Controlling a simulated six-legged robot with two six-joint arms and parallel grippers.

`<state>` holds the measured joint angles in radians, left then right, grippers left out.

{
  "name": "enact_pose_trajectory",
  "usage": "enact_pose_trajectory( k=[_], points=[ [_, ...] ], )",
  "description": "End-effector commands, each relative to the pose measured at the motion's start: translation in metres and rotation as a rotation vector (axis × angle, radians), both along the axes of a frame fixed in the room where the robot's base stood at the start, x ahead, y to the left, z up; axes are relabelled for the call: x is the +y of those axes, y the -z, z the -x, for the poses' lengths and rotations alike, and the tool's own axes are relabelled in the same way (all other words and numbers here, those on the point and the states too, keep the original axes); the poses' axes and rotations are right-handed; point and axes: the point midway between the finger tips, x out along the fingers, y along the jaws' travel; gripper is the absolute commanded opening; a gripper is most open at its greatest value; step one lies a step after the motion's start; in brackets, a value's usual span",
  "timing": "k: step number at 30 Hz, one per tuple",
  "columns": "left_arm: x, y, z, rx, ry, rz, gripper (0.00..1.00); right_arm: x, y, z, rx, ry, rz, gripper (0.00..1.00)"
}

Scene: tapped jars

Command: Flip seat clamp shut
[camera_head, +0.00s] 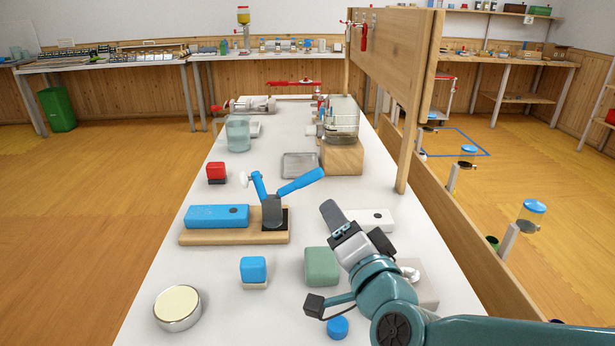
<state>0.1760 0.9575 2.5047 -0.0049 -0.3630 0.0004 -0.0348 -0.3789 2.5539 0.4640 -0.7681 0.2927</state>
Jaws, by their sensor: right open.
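The seat clamp (272,208) is a dark grey toggle clamp with a blue handle (301,181) that slants up to the right. Its blue arm (259,186) with a white tip is raised to the left, clear of the blue block (218,216). Clamp and block sit on a wooden board (235,239). My right gripper (334,214) is open and apparently empty, right of the clamp and apart from its handle. My left gripper is not in view.
A white block (372,219) lies behind my right gripper. A green cube (320,266), a blue cube (253,269), a round tin (177,307) and a blue cap (337,327) stand nearer. A wooden post (404,160) rises at the table's right edge.

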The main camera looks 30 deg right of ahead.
Motion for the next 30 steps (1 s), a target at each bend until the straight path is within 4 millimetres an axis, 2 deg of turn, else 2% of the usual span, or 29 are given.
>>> enact_pose_trajectory(
  k=[8,21,23,30],
  points=[
    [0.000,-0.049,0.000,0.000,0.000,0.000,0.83,-0.008,-0.009,-0.028,0.012,0.003,0.004,0.49],
    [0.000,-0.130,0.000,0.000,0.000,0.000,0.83,-0.021,-0.008,-0.074,0.008,-0.003,-0.004,0.49],
    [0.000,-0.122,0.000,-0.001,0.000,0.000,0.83,-0.025,-0.001,-0.089,0.002,-0.002,-0.002,0.49],
    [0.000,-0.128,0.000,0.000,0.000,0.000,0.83,-0.039,0.000,-0.135,0.001,-0.003,-0.001,0.49]
  ],
)
